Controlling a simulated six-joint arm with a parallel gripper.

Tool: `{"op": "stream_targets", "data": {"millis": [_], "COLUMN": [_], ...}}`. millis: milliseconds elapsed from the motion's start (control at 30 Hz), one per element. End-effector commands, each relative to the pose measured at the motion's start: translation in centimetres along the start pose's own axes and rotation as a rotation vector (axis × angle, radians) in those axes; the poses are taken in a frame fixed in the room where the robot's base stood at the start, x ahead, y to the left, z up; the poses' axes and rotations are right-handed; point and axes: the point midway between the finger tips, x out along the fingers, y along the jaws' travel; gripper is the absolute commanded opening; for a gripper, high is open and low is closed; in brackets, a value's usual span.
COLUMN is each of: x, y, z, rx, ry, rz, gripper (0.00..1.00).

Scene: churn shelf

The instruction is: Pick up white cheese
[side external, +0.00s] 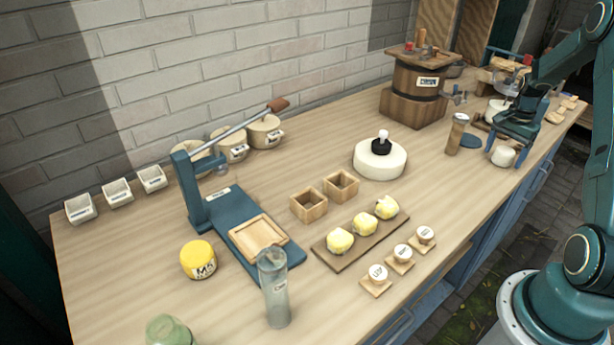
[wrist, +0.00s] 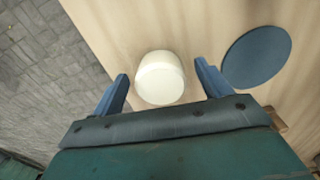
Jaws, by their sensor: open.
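The white cheese (wrist: 160,78) is a small pale cylinder standing on the wooden counter. In the wrist view it sits ahead of and between the two blue fingers of my gripper (wrist: 161,85), apart from both. In the side external view the cheese (side external: 503,156) is at the right end of the counter near its front edge. My gripper (side external: 515,135) is over it there, open and holding nothing. Whether the fingertips are level with the cheese is hard to tell.
A flat blue disc (wrist: 257,57) lies beside the cheese. A brown cylinder (side external: 456,134) stands left of my gripper. The counter's front edge is close to the cheese.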

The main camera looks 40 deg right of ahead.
Motion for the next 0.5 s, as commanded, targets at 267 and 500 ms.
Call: {"op": "stream_targets", "data": {"millis": [267,500], "x": [0.66,0.63], "y": [0.01,0.00], "z": [0.00,0.00], "rx": [0.000,0.000], "ry": [0.000,0.000], "rz": [0.000,0.000], "gripper": [0.77,0.77]}}
